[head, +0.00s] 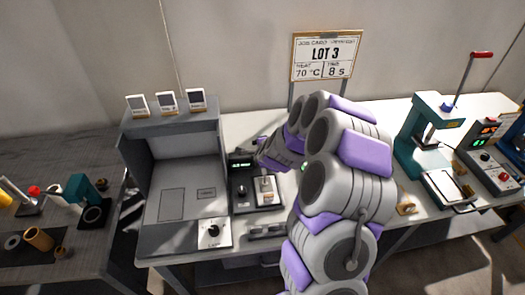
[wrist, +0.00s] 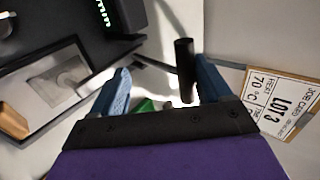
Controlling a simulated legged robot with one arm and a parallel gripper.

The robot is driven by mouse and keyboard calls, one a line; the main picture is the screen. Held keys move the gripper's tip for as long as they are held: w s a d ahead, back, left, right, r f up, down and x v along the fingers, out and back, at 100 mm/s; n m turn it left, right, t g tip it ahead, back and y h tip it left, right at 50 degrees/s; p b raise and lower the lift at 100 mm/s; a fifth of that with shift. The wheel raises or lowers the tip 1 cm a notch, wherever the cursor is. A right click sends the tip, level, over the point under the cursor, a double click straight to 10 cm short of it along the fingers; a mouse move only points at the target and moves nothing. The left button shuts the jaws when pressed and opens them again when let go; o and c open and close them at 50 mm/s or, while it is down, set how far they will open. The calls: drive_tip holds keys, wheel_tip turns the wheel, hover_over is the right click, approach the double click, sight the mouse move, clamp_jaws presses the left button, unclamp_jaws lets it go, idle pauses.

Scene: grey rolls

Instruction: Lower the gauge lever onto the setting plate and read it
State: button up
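The gauge (head: 241,189) is a black box with a lit green display and a round knob, at the middle of the bench. The display also shows at the top of the wrist view (wrist: 103,14), too steep to read. Beside the knob is a pale plate (head: 265,184), seen in the wrist view as a grey square (wrist: 45,82); I take it for the setting plate. A black cylindrical handle on a thin bar, apparently the gauge lever (wrist: 185,70), stands between my blue fingers, closer to the right one. My gripper (wrist: 162,66) is open; in the head view (head: 268,157) it is small, behind the gauge.
A grey open-fronted cabinet (head: 182,170) with several small cards on top stands left of the gauge. A teal press (head: 425,135) and a control box (head: 490,150) stand at right. A LOT 3 sign (head: 326,55) rises behind. My arm hides the bench centre.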

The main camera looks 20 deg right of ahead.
drive_tip(key=shift+d+r, duration=0.1)
drive_tip(key=shift+r, duration=0.15)
drive_tip(key=b+v, duration=0.3)
drive_tip(key=v, duration=1.4)
drive_tip(key=shift+b, duration=0.35)
drive_tip(key=shift+s, duration=0.1)
